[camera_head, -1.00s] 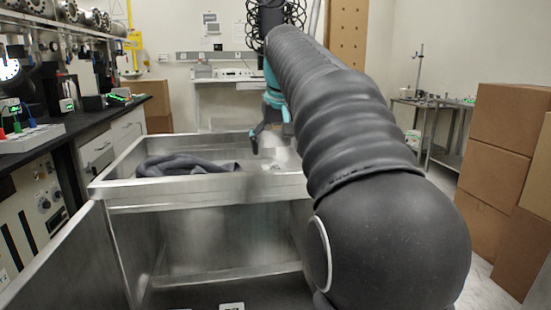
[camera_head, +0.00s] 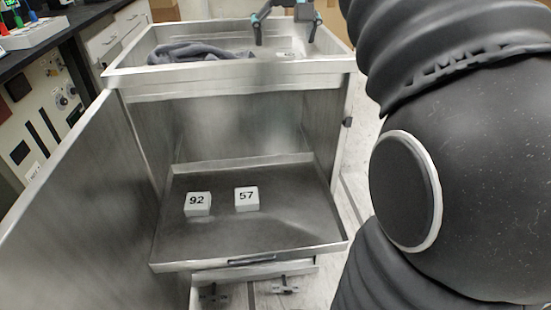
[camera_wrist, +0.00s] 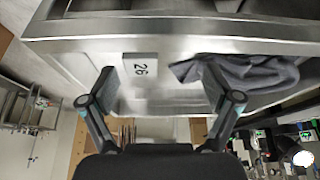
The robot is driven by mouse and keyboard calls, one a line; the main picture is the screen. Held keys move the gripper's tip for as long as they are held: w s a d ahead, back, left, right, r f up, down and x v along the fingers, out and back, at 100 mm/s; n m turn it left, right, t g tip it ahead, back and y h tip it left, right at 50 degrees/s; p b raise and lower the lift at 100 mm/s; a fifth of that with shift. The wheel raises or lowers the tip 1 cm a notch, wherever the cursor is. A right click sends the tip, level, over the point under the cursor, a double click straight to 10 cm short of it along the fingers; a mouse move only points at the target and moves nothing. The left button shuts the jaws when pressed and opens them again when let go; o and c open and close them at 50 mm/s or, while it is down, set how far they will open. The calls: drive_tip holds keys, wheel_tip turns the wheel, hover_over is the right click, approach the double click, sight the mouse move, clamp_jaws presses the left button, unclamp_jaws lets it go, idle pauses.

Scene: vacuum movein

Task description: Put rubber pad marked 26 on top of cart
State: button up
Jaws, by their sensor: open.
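The rubber pad marked 26 (camera_wrist: 140,70) is a small light block lying inside the shallow top tray of the metal cart (camera_head: 230,75). Its number shows sideways in the wrist view, and the pad appears small in the head view (camera_head: 287,54), toward the tray's right side. My gripper (camera_head: 286,41) is above the tray near the pad. Its two fingers are spread wide in the wrist view (camera_wrist: 158,72), with nothing between them that I can see held. The pad appears beyond the fingertips, nearer the left finger.
A dark grey cloth (camera_head: 195,53) lies in the tray's left part. Pads marked 92 (camera_head: 198,204) and 57 (camera_head: 246,199) sit on the cart's lower shelf (camera_head: 290,228). The cart's door (camera_head: 85,190) stands open at left. A black workbench (camera_head: 70,25) is beyond it.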

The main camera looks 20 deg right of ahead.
drive_tip(key=s+a+f+n, duration=0.1)
drive_tip(key=s+a+f, duration=0.2)
drive_tip(key=s+f, duration=0.3)
drive_tip(key=s+a+f, duration=0.4)
drive_tip(key=s+f, duration=0.3)
drive_tip(key=f, duration=0.3)
drive_tip(key=s+a+f+n+t+y, duration=0.1)
drive_tip(key=s+a+f, duration=0.2)
drive_tip(key=s+f, duration=0.3)
wheel_tip(320, 180, down, 3)
drive_tip(key=shift+s+a+r+n, duration=0.1)
drive_tip(key=shift+s+a+n, duration=0.1)
drive_tip(key=shift+a+n, duration=0.1)
